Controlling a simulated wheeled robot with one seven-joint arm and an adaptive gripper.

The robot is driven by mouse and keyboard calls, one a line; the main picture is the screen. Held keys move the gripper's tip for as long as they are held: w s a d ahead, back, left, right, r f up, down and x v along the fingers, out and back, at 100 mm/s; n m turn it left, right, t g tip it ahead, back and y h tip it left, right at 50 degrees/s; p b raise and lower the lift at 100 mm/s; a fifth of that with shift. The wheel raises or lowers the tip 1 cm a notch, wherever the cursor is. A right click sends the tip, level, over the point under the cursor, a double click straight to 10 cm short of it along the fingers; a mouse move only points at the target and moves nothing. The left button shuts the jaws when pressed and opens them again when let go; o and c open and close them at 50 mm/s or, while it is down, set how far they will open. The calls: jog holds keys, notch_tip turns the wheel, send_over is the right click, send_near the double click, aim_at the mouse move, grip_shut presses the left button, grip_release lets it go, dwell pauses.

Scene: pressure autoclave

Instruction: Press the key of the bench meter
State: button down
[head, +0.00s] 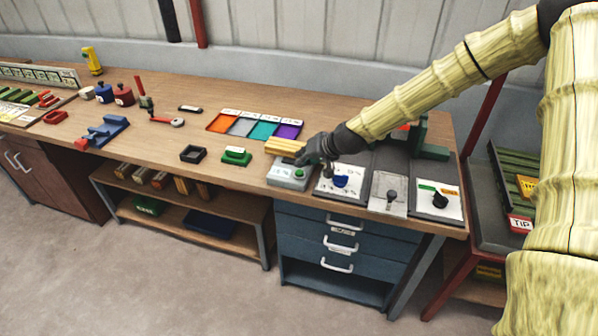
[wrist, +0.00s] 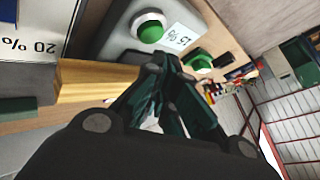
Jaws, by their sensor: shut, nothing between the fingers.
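The bench meter appears to be the light grey box (head: 288,177) at the front edge of the bench, with a round green key (head: 300,172) on top. In the wrist view the box (wrist: 118,30) shows a green key (wrist: 152,28) in a white ring, beside a white label with a percent figure. My gripper (head: 299,161) is shut and empty, just above and behind the box. In the wrist view its fingertips (wrist: 167,70) meet close to the key, and a gap seems to show between them. Contact cannot be told.
A yellow wooden block (head: 285,146) lies right behind the box. Panels with knobs, one with a blue knob (head: 341,181), stand to its right. A green-buttoned device (head: 236,156) and a dark square tray (head: 193,154) lie left. Coloured bins (head: 225,122) stand behind.

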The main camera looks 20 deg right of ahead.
aim_at(301, 171)
jog(key=shift+r+p, duration=1.3)
jog(key=shift+r, duration=1.05)
